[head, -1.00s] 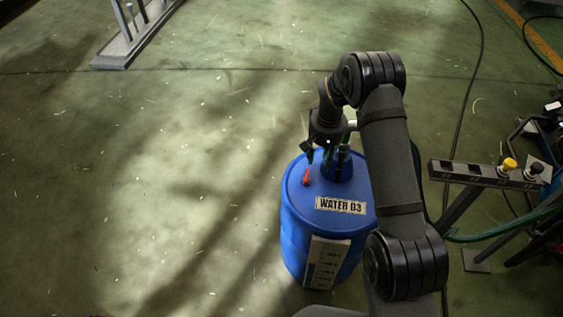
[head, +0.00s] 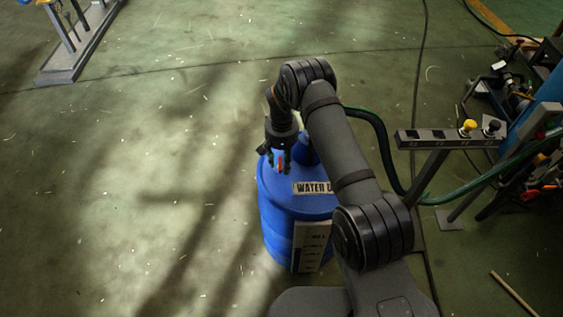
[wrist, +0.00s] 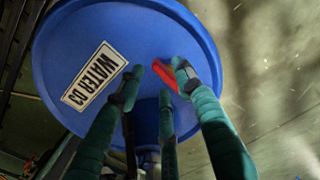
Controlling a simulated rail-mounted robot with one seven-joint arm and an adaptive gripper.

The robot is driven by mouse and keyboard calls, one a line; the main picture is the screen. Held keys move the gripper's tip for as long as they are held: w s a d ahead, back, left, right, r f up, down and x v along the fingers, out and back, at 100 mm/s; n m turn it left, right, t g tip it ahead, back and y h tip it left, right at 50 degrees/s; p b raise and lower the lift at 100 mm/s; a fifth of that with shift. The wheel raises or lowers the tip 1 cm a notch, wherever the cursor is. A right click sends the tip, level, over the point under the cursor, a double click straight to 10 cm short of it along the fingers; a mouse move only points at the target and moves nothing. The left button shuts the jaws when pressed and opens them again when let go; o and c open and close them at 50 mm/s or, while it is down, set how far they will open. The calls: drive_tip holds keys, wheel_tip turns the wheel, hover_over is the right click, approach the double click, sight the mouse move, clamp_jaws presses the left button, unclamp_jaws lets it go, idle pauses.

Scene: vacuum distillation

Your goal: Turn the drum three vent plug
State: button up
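The blue drum labelled WATER D3 (head: 290,228) stands upright on the floor below my arm. Its label (wrist: 94,75) and blue top show in the wrist view. The vent plug (wrist: 166,75) is a small red piece on the drum top, also a red-orange spot in the head view (head: 280,162). My gripper (wrist: 159,72) is over the drum top, with its green-and-black fingers spread around the red plug. The right finger's tip overlaps the plug's edge in the wrist view; I cannot tell whether it touches. The fingers partly hide the drum top.
A grey post with a bar (head: 448,138) carrying yellow and black knobs stands right of the drum. A green hose (head: 385,150) runs behind my arm. Dark equipment (head: 510,90) fills the right side. The floor left of the drum is clear.

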drive_tip(key=shift+f, duration=0.35)
drive_tip(key=shift+c, duration=0.4)
drive_tip(key=c, duration=0.7)
clamp_jaws()
